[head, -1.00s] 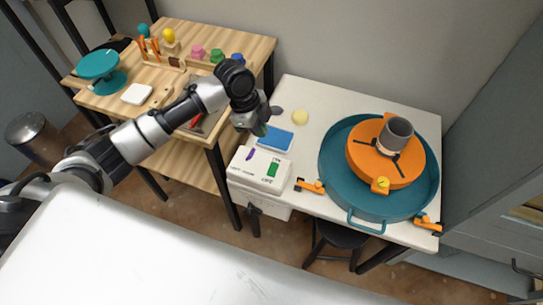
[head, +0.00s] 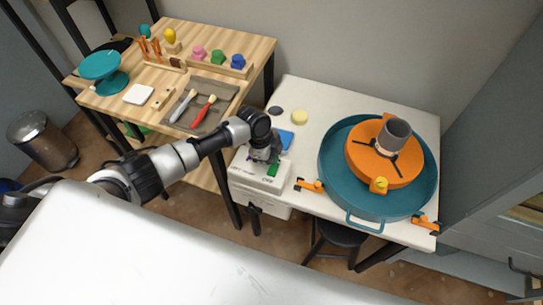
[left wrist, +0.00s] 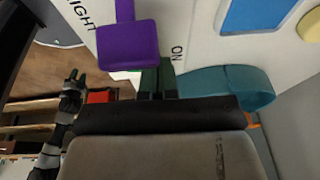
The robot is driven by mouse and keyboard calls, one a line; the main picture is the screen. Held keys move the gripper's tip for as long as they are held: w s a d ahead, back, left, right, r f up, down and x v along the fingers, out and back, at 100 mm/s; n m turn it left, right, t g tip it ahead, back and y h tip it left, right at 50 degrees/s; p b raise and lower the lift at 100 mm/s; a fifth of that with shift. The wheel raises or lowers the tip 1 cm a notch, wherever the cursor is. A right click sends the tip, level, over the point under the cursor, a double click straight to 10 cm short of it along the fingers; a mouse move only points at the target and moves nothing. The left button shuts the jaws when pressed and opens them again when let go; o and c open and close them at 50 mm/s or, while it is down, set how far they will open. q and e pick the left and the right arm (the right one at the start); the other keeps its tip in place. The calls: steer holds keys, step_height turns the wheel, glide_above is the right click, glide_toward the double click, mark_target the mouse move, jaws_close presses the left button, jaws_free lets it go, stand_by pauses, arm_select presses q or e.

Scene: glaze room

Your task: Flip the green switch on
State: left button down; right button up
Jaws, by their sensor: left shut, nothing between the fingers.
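The white switch box (head: 258,182) stands at the near left corner of the white table. Its green switch (head: 273,169) shows just below my left gripper (head: 267,158) in the head view. The left gripper is shut and empty, its tips close over the box; I cannot tell whether they touch the switch. The left wrist view shows the purple switch (left wrist: 127,45) and the "ON" label beside the dark fingertips (left wrist: 155,78). There the green switch is not clearly told from the fingers. Its position is unclear. My right gripper (left wrist: 75,80) appears small in the left wrist view.
A blue sponge (head: 286,140) and a yellow disc (head: 300,116) lie behind the box. An orange clamp (head: 309,185) and a large teal basin (head: 331,180) with an orange wheel stand to its right. A wooden table (head: 228,67) with tools is at left.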

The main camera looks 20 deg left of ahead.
arm_select(q)
steer(key=shift+w+f+b, duration=0.15)
steer(key=shift+f+b, duration=0.35)
steer(key=shift+b, duration=0.05)
steer(key=shift+r, duration=0.2)
steer(key=shift+p, duration=0.35)
steer(key=shift+s+r+p, duration=0.35)
steer(key=shift+s+p, duration=0.15)
steer(key=shift+p, duration=0.15)
steer(key=shift+s, duration=0.25)
steer(key=shift+r, duration=0.1)
